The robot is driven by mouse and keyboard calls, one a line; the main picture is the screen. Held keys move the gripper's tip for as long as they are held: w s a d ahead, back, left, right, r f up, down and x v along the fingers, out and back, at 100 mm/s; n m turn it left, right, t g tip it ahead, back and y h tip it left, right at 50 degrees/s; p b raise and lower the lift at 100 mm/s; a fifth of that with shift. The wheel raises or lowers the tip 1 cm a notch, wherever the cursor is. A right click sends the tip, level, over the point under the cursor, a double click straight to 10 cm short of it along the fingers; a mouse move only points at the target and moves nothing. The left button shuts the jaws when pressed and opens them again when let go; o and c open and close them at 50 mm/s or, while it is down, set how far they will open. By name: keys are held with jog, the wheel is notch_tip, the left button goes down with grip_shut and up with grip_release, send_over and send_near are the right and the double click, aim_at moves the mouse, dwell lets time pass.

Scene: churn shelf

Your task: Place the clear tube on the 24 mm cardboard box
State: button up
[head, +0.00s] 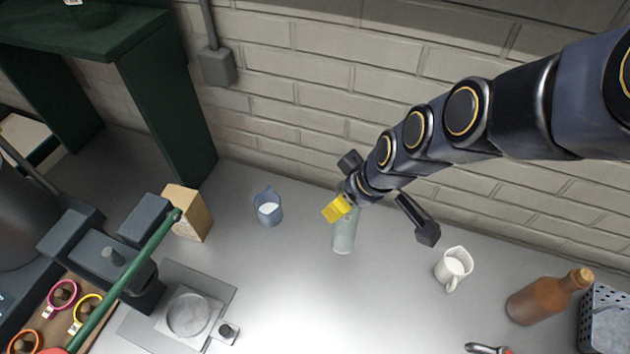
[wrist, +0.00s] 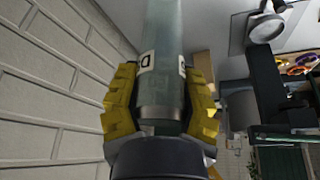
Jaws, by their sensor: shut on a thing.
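The clear tube (head: 344,235) is a pale greenish see-through cylinder at the middle of the head view. My gripper (head: 338,208) has its yellow fingers shut on it near the wall. In the wrist view my gripper (wrist: 162,105) has one finger on each side of the tube (wrist: 163,45), which shows small black-and-white marks and a metallic band. I cannot tell whether the tube touches the counter. The cardboard box (head: 188,213) is tan and stands on the counter to the left, apart from the tube. No size marking on it is readable.
A blue pitcher (head: 268,206) stands between the box and the tube. A coffee machine (head: 105,250) is at left, a flat scale-like plate (head: 188,312) at front. The brick wall runs behind.

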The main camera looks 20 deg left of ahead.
jog(key=shift+s, duration=0.15)
jog(key=shift+r, duration=0.1)
jog(key=w+a+r, duration=0.3)
jog(key=w+a, duration=0.3)
jog(key=a, duration=0.1)
jog(key=a+r, duration=0.2)
jog(key=a, duration=0.7)
jog(key=a+r, duration=0.3)
jog(key=a, duration=0.5)
jog(key=s+a+r+n, duration=0.1)
jog(key=s+a+r, duration=0.1)
jog(key=s+a, duration=0.75)
jog(key=d+x, duration=0.1)
jog(key=x, duration=0.9)
jog(key=shift+d+f, duration=0.3)
jog(key=shift+d, duration=0.1)
jog(key=shift+s+f, duration=0.1)
jog(key=o, duration=1)
